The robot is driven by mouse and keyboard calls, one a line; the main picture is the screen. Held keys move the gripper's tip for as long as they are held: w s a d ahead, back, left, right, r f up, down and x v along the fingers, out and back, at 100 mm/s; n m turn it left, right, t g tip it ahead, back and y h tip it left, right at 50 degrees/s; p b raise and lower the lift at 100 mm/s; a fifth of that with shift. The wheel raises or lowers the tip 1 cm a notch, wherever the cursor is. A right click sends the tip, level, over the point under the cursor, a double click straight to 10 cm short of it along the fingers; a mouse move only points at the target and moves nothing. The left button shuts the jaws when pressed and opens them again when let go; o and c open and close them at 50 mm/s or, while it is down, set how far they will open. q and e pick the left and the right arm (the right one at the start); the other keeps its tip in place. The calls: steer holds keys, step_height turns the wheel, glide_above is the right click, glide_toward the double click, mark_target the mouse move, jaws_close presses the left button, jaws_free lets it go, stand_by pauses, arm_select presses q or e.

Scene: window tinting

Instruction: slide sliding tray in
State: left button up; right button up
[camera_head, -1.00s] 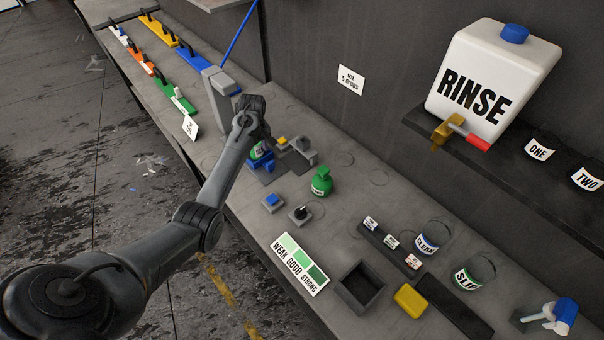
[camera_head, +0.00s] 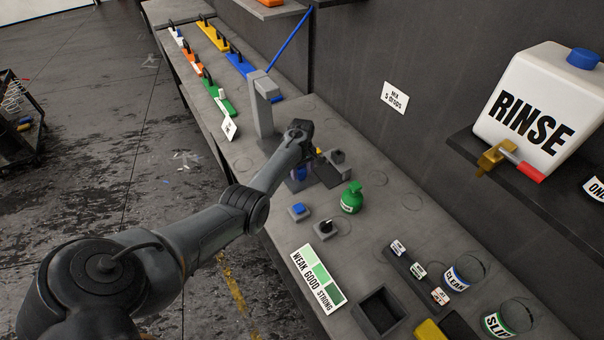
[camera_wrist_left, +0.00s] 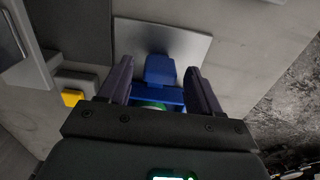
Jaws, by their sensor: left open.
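The sliding tray looks to be the blue piece with an upright tab (camera_wrist_left: 160,72) in the left wrist view. It sits on a light grey plate (camera_wrist_left: 190,45). My left gripper (camera_wrist_left: 161,82) is open, with one dark finger on each side of the blue piece. I cannot tell whether the fingers touch it. A bit of green (camera_wrist_left: 152,104) shows below the tab, mostly hidden by my gripper body. In the head view my left gripper (camera_head: 300,168) points down at the station, and my wrist hides most of the tray. My right gripper is in neither view.
A grey housing with a yellow part (camera_wrist_left: 73,97) stands beside the tray. A tall grey post (camera_head: 264,105) rises behind my wrist.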

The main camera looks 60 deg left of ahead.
arm_select(q)
steer(key=shift+f, duration=0.6)
steer(key=shift+c, duration=0.3)
jaws_close()
